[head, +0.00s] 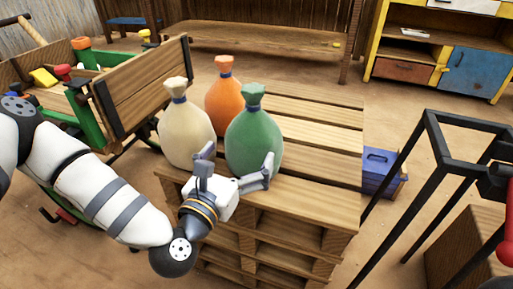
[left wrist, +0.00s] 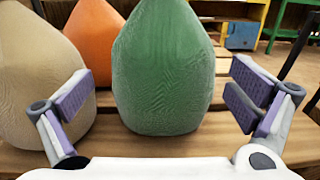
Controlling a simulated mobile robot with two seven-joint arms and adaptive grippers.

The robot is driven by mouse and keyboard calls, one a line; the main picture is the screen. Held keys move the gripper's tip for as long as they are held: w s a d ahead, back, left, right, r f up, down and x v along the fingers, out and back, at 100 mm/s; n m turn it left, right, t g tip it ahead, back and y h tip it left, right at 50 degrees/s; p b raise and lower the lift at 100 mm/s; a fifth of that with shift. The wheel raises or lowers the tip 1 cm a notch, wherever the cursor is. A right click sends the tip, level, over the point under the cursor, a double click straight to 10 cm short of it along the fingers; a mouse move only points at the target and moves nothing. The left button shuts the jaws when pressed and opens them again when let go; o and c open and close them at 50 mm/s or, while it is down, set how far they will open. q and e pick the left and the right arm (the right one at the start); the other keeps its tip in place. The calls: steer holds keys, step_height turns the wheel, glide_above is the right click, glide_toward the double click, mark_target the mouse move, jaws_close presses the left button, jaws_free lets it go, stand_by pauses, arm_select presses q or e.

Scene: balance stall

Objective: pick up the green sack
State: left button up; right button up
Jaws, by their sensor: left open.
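The green sack (head: 254,138) stands upright on the wooden pallet stack (head: 316,190), its tied neck at the top. My left gripper (head: 236,166) is open at the near side of the sack, low down, with its fingers spread and nothing between them in its grip. In the left wrist view the green sack (left wrist: 163,70) stands ahead, between the two spread fingers (left wrist: 160,105) but apart from both. The left finger is close to the cream sack (left wrist: 35,75). My right gripper is not clearly in view.
The cream sack (head: 186,135) stands left of the green one, and the orange sack (head: 225,105) behind. A wooden cart (head: 145,85) is at left, a black metal frame (head: 437,150) at right. A blue box (head: 378,172) sits beside the pallets. The pallet's right side is bare.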

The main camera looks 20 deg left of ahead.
mark_target(254, 134)
arm_select(q)
steer(key=w, duration=0.7)
steer(key=shift+w+d+f+b, duration=0.15)
steer(key=shift+d+f+b, duration=0.15)
steer(key=shift+d+b, duration=0.1)
steer(key=c, duration=1.3)
steer(key=shift+r, duration=0.2)
steer(key=c, duration=0.3)
steer(key=shift+r, duration=0.1)
steer(key=shift+c, duration=0.2)
